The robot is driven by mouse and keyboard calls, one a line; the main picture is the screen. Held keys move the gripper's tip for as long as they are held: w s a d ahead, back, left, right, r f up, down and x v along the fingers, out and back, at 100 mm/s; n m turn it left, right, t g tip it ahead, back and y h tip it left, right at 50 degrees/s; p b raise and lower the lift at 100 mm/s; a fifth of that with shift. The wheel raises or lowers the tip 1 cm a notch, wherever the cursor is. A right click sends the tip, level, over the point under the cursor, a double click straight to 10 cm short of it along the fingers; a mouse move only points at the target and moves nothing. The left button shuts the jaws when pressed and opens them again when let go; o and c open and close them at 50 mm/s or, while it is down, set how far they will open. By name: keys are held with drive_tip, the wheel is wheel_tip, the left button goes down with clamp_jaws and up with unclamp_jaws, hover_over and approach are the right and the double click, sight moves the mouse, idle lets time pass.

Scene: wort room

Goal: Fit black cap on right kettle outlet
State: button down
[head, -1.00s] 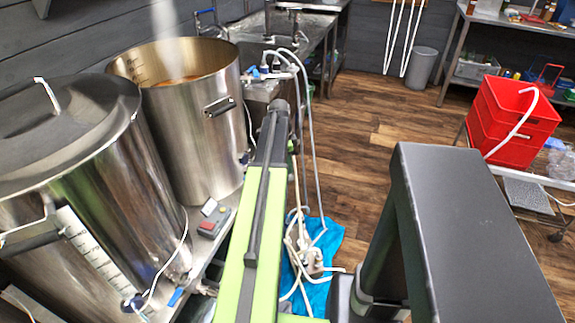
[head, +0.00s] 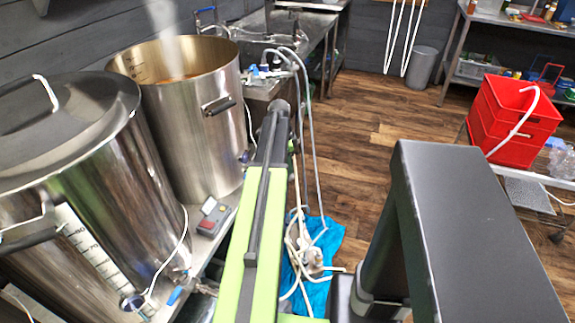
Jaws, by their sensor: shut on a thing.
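The right kettle (head: 200,125) is the open steel one, with steam rising from it and a side handle facing me. Low on its right side a small blue fitting (head: 245,157) shows next to my arm. I cannot tell whether it is the outlet; my arm covers much of that area. The left kettle (head: 85,160) is lidded, with a level scale and a blue-handled valve (head: 175,295) near its base. I do not see the black cap. My gripper is not in view; only my green and dark arm links show, reaching forward just right of the kettles.
A small grey control box (head: 212,218) sits on the bench edge before the right kettle. White and grey hoses (head: 308,130) hang right of my arm, above a blue cloth (head: 328,240) on the floor. A red crate (head: 513,125) stands on a right-hand table. Wooden floor between is open.

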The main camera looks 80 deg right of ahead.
drive_tip(key=shift+f+b, duration=0.8)
drive_tip(key=shift+f, duration=0.1)
drive_tip(key=c, duration=0.9)
unclamp_jaws()
drive_tip(key=shift+r, duration=0.1)
drive_tip(key=r+p, duration=0.5)
drive_tip(key=w+r+p, duration=0.1)
drive_tip(key=r+p, duration=0.5)
drive_tip(key=w+r+p, duration=0.1)
drive_tip(key=r+p, duration=0.5)
drive_tip(key=shift+a+r, duration=0.1)
drive_tip(key=shift+a, duration=0.25)
